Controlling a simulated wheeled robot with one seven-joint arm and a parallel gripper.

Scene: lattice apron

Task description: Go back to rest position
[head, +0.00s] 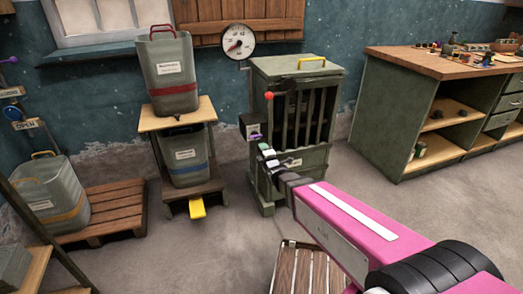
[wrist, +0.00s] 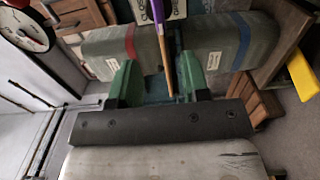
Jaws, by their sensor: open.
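My gripper (head: 266,152) is in front of the left side of the green slatted cabinet (head: 298,66), on the end of my pink arm. In the wrist view its two green fingers (wrist: 160,80) stand apart, with a gap between them. A purple-tipped, tan stick-like part (wrist: 163,50) shows between and beyond the fingers; I cannot tell whether it touches them. In the head view a small purple handle (head: 255,136) shows on a box at the cabinet's left side, just above my gripper. A red ball knob (head: 269,95) is higher up.
A red-banded bin (head: 172,80) stands on a wooden stand above a blue-banded bin (head: 187,155), with a yellow pedal (head: 197,207) below. A round gauge (head: 238,41) hangs behind. A workbench (head: 420,60) is at right, a slatted crate (head: 298,268) at the bottom. Open floor lies between.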

